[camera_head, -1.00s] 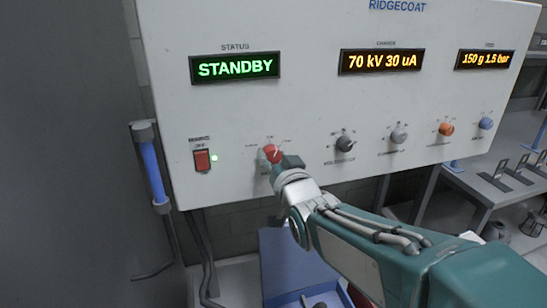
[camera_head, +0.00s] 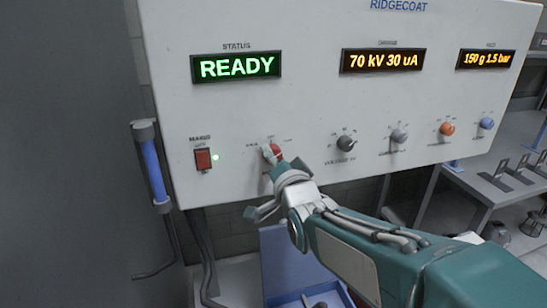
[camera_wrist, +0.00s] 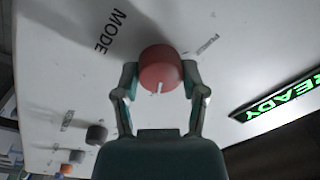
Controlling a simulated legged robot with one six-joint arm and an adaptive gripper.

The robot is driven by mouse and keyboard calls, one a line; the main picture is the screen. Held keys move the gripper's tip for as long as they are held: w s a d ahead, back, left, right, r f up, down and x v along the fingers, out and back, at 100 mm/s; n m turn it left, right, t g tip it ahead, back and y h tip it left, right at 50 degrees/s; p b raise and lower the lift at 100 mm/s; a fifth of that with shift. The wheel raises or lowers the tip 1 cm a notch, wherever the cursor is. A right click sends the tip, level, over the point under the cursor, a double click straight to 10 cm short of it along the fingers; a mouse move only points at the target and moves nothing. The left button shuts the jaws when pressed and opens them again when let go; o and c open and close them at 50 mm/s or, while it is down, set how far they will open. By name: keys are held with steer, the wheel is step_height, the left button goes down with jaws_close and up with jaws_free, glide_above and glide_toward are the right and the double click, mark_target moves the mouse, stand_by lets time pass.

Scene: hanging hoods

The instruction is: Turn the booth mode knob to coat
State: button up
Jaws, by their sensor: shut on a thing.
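The red mode knob (camera_head: 276,150) sits on the white panel (camera_head: 320,110), and my gripper (camera_head: 273,160) is at it. In the wrist view the same knob (camera_wrist: 160,66) is between the two fingers of my gripper (camera_wrist: 160,77), which is shut on it. The knob's white mark points toward the bottom of the wrist picture. The labels MODE and PURGE show on the panel beside it there; I cannot read a coat label. The status display (camera_head: 236,67) reads READY in green.
A dark knob (camera_head: 346,143), a grey knob (camera_head: 399,135), an orange knob (camera_head: 447,128) and a blue knob (camera_head: 487,123) run to the right. A blue-handled bar (camera_head: 154,170) stands beside the panel.

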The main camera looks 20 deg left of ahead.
steer(key=shift+f, duration=0.2)
steer(key=o, duration=1.2)
steer(key=shift+d, duration=0.15)
steer(key=shift+c, duration=0.2)
steer(key=shift+r, duration=0.1)
steer(key=v, duration=1.1)
steer(key=shift+s+d, duration=0.3)
